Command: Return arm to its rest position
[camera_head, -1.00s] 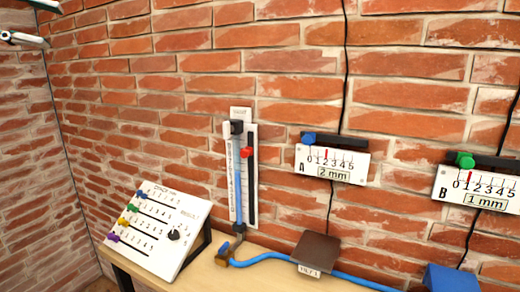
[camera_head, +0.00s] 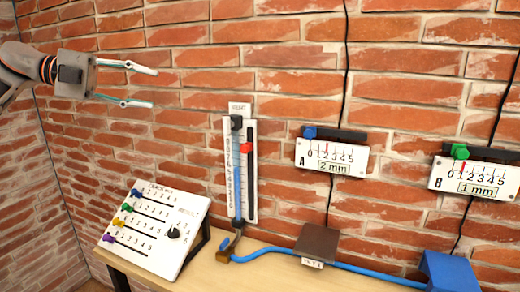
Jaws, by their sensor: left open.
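My left gripper (camera_head: 138,85) is at the upper left, its arm coming in from the left edge. Its two fingers are spread apart with nothing between them, in front of the brick wall. It is above the white slanted panel (camera_head: 140,238) and to the left of the vertical gauge (camera_head: 228,180), apart from both in the picture. The right gripper is not in view.
The wooden table (camera_head: 270,270) carries the panel with coloured sliders, a brown block (camera_head: 318,243), a blue tube (camera_head: 370,276) and a blue block (camera_head: 448,270). Scale A (camera_head: 331,157) and scale B (camera_head: 475,181) hang on the brick wall (camera_head: 230,60).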

